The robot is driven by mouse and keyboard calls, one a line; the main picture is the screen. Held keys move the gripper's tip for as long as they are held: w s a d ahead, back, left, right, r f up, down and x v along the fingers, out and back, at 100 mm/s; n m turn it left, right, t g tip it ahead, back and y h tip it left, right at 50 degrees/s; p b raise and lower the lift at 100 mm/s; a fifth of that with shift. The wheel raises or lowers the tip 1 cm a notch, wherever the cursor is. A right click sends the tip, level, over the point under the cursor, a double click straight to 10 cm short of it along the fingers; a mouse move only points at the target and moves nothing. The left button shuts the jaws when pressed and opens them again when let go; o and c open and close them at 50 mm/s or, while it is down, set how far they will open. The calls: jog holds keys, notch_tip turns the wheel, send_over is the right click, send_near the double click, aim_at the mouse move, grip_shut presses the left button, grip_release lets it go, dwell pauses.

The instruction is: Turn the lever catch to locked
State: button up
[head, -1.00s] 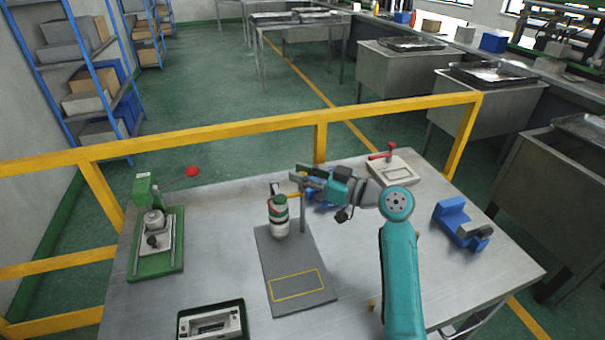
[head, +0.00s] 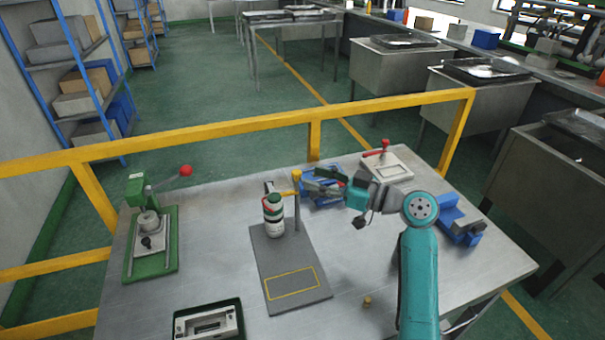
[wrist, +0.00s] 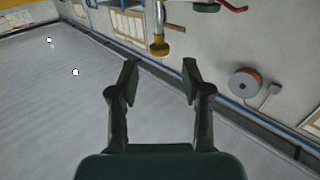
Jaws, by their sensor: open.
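A slim upright post with a yellow knob (head: 296,176) stands at the back of a dark grey base plate (head: 289,257), with a short yellow arm (head: 286,193) at its side. It may be the lever catch; no label shows. A bottle with a green top and red band (head: 273,215) stands just left of the post. My gripper (head: 309,185) is open and empty, to the right of the post and pointing left at it. In the wrist view the yellow knob (wrist: 159,48) is just beyond my fingertips (wrist: 160,78), roughly centred between them.
A green press with a red-ball lever (head: 153,240) stands at left. A red-handled fixture on a pale plate (head: 386,165) is at back right. Blue fixtures stand behind the gripper (head: 322,198) and at right (head: 462,222). A dark tray (head: 208,320) lies in front. A yellow rail (head: 230,132) runs behind.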

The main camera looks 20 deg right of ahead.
jog(key=v, duration=0.6)
dwell(0.3)
jog(key=shift+s, duration=0.1)
